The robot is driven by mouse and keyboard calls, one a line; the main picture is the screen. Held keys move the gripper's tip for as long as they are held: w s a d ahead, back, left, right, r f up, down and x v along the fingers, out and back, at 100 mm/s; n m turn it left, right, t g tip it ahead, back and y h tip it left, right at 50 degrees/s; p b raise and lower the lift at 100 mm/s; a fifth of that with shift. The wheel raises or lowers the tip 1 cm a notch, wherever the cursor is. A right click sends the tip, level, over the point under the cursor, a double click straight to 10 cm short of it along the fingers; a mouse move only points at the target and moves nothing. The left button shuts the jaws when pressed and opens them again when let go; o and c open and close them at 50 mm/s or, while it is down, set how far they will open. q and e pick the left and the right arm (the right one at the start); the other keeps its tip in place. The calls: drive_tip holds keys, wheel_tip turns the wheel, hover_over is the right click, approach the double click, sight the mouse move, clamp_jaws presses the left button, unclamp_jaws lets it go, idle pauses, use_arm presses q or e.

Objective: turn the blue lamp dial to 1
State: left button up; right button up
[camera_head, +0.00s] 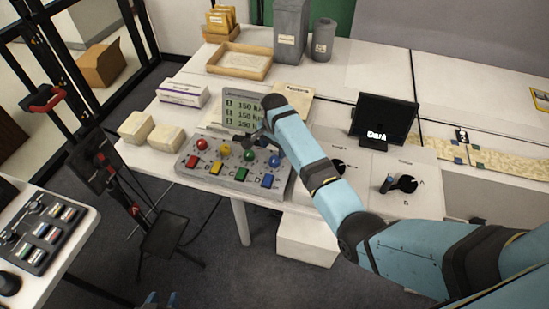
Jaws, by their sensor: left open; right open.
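A grey console (235,174) stands on the white table with red, yellow, green and blue round knobs, and coloured square buttons below them. Its blue knob (275,161) is at the right end. A black dial (405,184) with a bluish tip at its left sits on a white panel at the right; its small marks are unreadable. I cannot tell for certain which control is the blue lamp dial. My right gripper (247,142) is open above the console's back, left of the blue knob. My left gripper (160,299) is open at the bottom edge, mostly out of view.
Another black dial (338,168) is partly hidden by my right arm. A black screen (385,120) reads "Dark". A display (243,108) stands behind the console. Pale boxes (166,138) lie left of it. A wooden tray (240,61) and grey containers (291,30) stand at the back.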

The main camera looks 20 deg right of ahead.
sight(275, 158)
wheel_tip(275, 158, down, 6)
drive_tip(key=shift+r, duration=0.1)
